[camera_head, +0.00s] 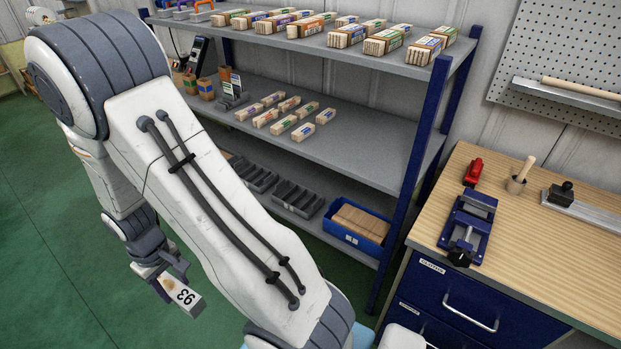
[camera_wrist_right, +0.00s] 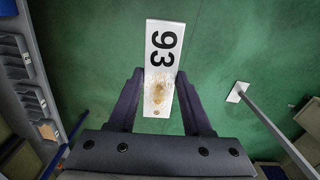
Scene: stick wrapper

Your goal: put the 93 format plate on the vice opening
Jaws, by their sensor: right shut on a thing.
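The 93 format plate (camera_head: 187,300) is a white rectangular plate with a black 93, held low over the green floor at the left of the head view. In the right wrist view the plate (camera_wrist_right: 163,42) shows a brown smudge near its lower end. My right gripper (camera_head: 160,281) is shut on the plate, one dark finger on each side of it. The vice (camera_head: 468,226) is blue and stands on the wooden workbench at the right, well apart from the gripper. How wide its opening is cannot be told. My left gripper is not in view.
A grey shelf (camera_head: 350,150) with stick bundles and a blue bin (camera_head: 357,229) stands between gripper and bench.

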